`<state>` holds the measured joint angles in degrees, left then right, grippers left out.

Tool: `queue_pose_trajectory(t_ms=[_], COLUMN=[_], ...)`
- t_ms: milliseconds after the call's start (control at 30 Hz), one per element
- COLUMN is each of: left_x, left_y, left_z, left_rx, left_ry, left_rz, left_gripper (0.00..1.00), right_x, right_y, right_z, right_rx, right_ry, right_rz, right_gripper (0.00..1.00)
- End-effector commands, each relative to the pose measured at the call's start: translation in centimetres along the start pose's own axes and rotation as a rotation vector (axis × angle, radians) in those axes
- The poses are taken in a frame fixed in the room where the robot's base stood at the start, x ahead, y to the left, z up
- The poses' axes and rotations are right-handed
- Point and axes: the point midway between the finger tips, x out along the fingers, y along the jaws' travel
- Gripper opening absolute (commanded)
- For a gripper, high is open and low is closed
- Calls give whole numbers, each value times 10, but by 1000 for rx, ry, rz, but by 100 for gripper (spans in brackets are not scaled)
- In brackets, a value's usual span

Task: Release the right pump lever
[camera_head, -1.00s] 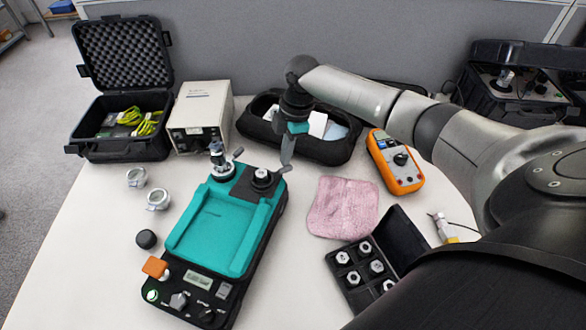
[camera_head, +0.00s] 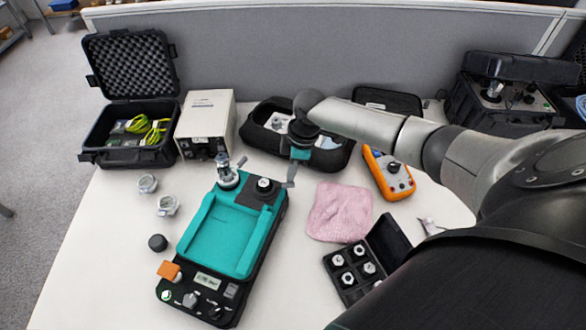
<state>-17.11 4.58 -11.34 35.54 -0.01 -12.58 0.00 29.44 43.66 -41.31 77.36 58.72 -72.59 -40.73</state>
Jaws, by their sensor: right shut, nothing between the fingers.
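The teal and black pump unit (camera_head: 183,240) stands on the table left of centre. At its far end are two round fittings, a left one (camera_head: 228,178) with a raised lever and a right one (camera_head: 264,186). The right lever (camera_head: 284,186) sticks out sideways to the right of the right fitting. My right gripper (camera_head: 291,178) points down, shut and empty, with its tips right at the end of this lever. I cannot tell whether they touch it. My left gripper is out of view.
A white box (camera_head: 207,116) and an open black case (camera_head: 130,155) stand at the back left. A black pouch (camera_head: 335,157) lies behind my gripper. A pink cloth (camera_head: 340,212), an orange meter (camera_head: 388,178) and a case of nuts (camera_head: 388,236) lie to the right.

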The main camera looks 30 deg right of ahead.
Motion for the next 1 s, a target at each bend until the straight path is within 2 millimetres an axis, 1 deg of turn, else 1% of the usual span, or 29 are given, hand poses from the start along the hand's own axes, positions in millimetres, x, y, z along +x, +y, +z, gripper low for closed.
queue_pose_trajectory(t_ms=[33,900,967,1000], left_x=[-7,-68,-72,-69], left_y=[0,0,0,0], left_z=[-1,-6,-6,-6], left_rx=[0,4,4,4], left_ry=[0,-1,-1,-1], left_rz=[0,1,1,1], left_gripper=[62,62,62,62], right_x=[-3,-3,-3,-2], right_y=[-2,-26,-28,-26], right_z=[0,4,4,4], right_rx=[16,341,366,366], right_ry=[-1,0,-1,0], right_rz=[1,59,64,67], right_gripper=[0,0,0,0])
